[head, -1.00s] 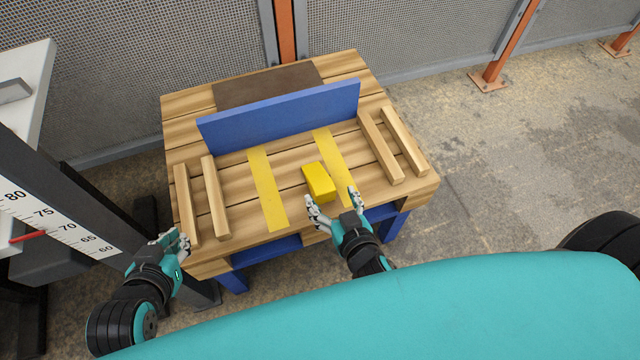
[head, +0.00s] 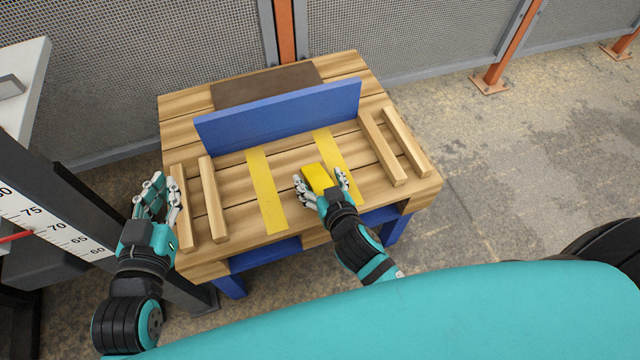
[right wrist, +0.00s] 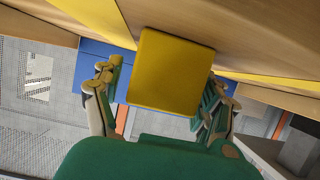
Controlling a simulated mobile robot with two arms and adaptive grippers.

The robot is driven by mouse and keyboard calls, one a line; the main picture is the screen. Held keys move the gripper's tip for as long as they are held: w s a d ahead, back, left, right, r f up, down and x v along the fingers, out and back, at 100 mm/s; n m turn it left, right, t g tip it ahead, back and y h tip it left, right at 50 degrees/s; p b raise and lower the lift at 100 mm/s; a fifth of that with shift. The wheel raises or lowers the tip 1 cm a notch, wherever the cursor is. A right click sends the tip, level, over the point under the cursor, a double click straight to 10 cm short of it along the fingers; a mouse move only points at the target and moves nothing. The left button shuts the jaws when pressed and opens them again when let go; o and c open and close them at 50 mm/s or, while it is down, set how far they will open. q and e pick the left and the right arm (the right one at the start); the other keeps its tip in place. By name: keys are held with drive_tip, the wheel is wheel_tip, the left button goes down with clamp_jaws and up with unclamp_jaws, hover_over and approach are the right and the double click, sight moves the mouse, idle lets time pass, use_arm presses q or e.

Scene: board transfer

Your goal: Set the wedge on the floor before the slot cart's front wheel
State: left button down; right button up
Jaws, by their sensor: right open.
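The yellow wedge (head: 318,176) lies on the wooden table between the two yellow tape strips, nearer the right strip. It also shows in the right wrist view (right wrist: 172,72), between the fingers. My right gripper (head: 322,180) is open, with its fingers on either side of the wedge's near end; I cannot tell whether they touch it. My left gripper (head: 157,192) is raised at the table's left edge, its fingers apart and empty. No slot cart or wheel can be made out with certainty.
The wooden table (head: 236,190) has a blue upright board (head: 280,116) at its back and wooden rails (head: 214,198) at both sides. A post with a number scale (head: 45,225) stands at the left. Open concrete floor (head: 510,160) lies to the right, before a mesh fence.

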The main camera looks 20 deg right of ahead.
drive_tip(key=c, duration=1.5)
drive_tip(key=shift+c, duration=0.2)
